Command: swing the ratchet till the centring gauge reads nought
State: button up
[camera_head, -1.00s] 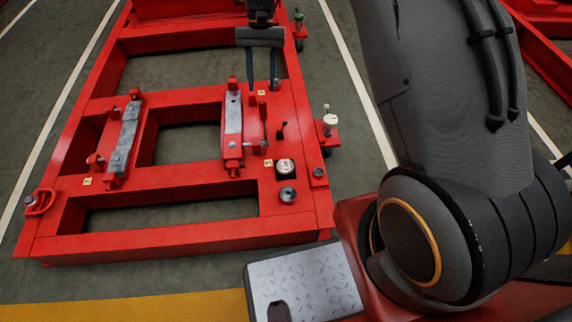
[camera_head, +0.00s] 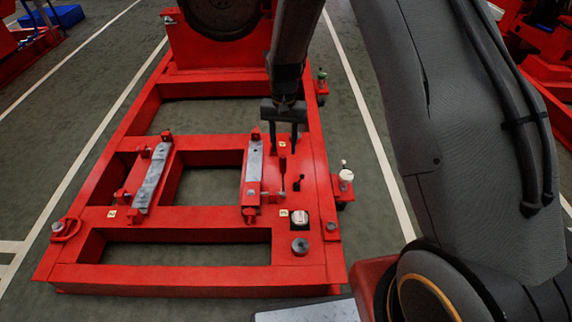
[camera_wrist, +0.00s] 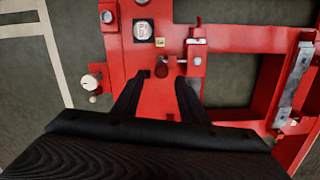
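The ratchet handle (camera_head: 282,174) stands as a thin dark lever on the red frame, just right of the grey right-hand rail (camera_head: 253,172). My gripper (camera_head: 283,150) is open, fingers pointing down above the ratchet handle.
A second grey rail (camera_head: 152,178) lies across the frame (camera_head: 190,285) to the left. A short black lever (camera_head: 298,183) stands close to the ratchet's right. A white-knobbed fitting (camera_head: 346,177) juts from the frame's right edge. Grey floor is open on the left.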

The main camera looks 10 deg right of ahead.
aim_at(283, 156)
jog(key=shift+s+a+r+t+p, duration=0.15)
jog(key=shift+s+r+t+p, duration=0.05)
jog(key=shift+s+t+p, duration=0.2)
jog(key=shift+f, duration=0.3)
notch_tip(283, 156, down, 7)
jog(key=shift+a+f+b, duration=0.1)
jog(key=shift+f+b, duration=0.05)
jog(key=shift+b, duration=0.8)
jog(key=shift+c, duration=0.5)
grip_shut()
jog(key=shift+w, duration=0.1)
